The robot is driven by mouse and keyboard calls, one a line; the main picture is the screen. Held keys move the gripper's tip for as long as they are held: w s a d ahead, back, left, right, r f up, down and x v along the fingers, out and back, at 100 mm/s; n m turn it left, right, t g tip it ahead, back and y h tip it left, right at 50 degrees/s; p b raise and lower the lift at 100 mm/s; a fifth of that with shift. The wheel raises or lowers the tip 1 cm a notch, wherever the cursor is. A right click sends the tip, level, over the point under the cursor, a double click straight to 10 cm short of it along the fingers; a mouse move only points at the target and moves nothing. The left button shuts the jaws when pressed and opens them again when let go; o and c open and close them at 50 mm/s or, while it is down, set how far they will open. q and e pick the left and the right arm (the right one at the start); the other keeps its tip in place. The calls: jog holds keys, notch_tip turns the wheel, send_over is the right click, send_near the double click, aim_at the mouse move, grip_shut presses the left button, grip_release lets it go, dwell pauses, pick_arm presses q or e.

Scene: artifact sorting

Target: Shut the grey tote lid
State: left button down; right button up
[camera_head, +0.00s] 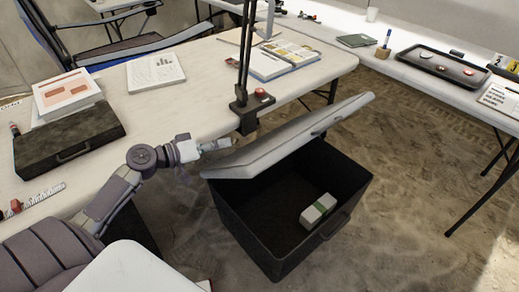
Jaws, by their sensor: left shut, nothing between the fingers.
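The tote (262,232) is a dark box standing on the sandy floor right of the front table. Its grey lid (275,146) is partly raised and tilted over the tote, with the front of the tote open. A white box with a green band (318,210) lies inside on the tote's floor. My left gripper (226,143) is shut and empty, close to the lid's left part and above it in the picture. I cannot tell whether it touches the lid. My right gripper is not in view.
The white table (190,85) holds a dark case (68,140), papers, an open book (270,60) and a clamped black lamp stand (250,105) close to my left gripper. Another table at right holds a black tray (440,68). Sandy floor is free right of the tote.

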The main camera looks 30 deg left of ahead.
pick_arm(q)
send_over(256, 157)
jog(key=w+a, duration=0.2)
jog(key=a, duration=0.1)
jog(key=shift+f+p, duration=0.4)
jog(key=shift+f, duration=0.3)
jog(key=shift+s+d+f, duration=0.25)
jog(key=shift+d+f, duration=0.15)
jog(key=shift+f, duration=0.15)
jog(key=shift+s+d+f, duration=0.25)
jog(key=shift+d+f, duration=0.15)
jog(key=shift+f, duration=0.15)
jog(key=shift+s+d+f, duration=0.15)
jog(key=shift+d+f, duration=0.3)
jog(key=shift+f, duration=0.05)
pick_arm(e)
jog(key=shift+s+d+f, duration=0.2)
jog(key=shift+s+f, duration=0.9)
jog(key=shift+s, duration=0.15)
